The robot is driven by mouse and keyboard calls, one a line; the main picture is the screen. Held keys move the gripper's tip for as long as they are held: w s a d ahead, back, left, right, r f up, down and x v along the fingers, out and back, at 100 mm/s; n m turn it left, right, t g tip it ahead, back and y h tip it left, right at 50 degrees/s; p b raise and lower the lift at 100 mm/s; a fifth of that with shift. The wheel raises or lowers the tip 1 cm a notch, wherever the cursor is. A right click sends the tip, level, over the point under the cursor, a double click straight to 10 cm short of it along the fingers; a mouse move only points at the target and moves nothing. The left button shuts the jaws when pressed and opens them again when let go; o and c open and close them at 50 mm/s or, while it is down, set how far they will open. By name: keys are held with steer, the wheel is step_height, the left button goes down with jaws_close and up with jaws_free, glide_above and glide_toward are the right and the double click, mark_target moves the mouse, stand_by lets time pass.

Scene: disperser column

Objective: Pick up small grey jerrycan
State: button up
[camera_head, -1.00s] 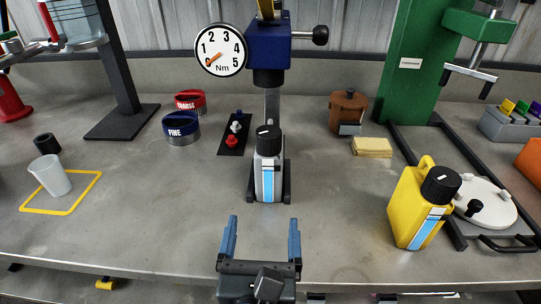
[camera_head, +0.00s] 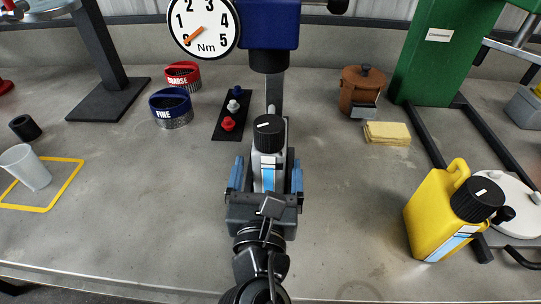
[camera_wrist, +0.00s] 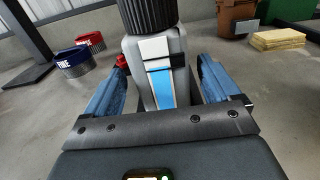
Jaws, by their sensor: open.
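The small grey jerrycan (camera_head: 268,160) has a black ribbed cap and a white and blue label. It stands upright at the middle of the bench, at the foot of the blue torque device. My gripper (camera_head: 267,172) is open, with one blue finger on each side of the jerrycan. In the wrist view, the jerrycan (camera_wrist: 157,75) stands between the two fingers of my gripper (camera_wrist: 155,90), with its cap cut off by the top edge. A gap shows at the left finger; contact at the right finger is unclear. The lower part of the jerrycan is hidden by my gripper in the head view.
A yellow jerrycan (camera_head: 433,215) stands to the right. A green stand (camera_head: 440,55), a brown pot (camera_head: 362,90) and yellow pads (camera_head: 387,133) are behind it. Red (camera_head: 183,75) and blue (camera_head: 170,108) rings and a white cup (camera_head: 25,167) are left.

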steer(key=w, duration=0.4)
steer(key=shift+w+d+f, duration=0.1)
steer(key=shift+w+d, duration=0.05)
steer(key=shift+c, duration=0.4)
jaws_close()
stand_by(0.3)
